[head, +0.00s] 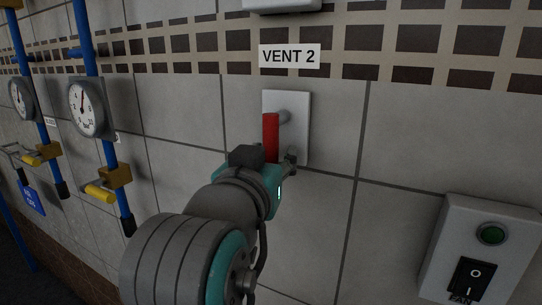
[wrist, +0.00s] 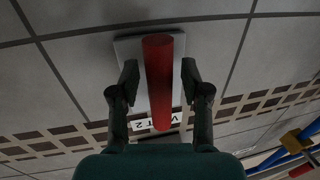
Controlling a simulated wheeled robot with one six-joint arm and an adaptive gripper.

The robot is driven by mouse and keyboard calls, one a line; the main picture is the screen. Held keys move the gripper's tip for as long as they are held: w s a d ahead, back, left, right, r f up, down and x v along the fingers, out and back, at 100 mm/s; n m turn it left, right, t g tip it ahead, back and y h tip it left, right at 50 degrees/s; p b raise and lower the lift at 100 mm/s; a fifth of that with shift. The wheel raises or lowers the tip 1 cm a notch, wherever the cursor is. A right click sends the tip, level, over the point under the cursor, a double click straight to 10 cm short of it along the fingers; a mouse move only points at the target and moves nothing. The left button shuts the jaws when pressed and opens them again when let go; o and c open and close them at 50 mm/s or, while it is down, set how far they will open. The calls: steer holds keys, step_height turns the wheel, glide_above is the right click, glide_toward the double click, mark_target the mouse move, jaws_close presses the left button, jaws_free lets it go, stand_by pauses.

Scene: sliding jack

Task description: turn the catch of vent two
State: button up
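The catch of vent two is a red bar handle (head: 271,136) on a pale wall plate (head: 299,120), below the "VENT 2" label (head: 289,56). The bar stands upright in the head view, and its lower end is hidden by my gripper. In the wrist view the red bar (wrist: 159,80) lies between the two fingers of my gripper (wrist: 160,76). The fingers are open, one on each side, with a visible gap to the bar on both sides. The plate (wrist: 126,47) shows behind it.
A switch box (head: 508,245) with a green button and rocker switch is on the wall at lower right. Blue pipes (head: 105,150) with gauges (head: 86,107) and yellow-handled valves (head: 99,192) run down the wall at left. The tiled wall around the plate is clear.

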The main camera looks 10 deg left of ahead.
jaws_close()
steer(key=shift+a, duration=0.1)
steer(key=w+a+r+m+h, duration=0.1)
steer(key=a+r+m, duration=0.1)
steer(key=m, duration=0.6)
steer(key=a+r+m+t+h, duration=0.1)
steer(key=a+r+m+h, duration=0.1)
steer(key=m, duration=0.7)
steer(key=shift+w+a+r+m, duration=0.2)
steer(key=shift+w+a+m, duration=0.1)
steer(key=shift+w+a, duration=0.1)
stand_by(0.3)
steer(key=shift+o, duration=1.1)
jaws_free()
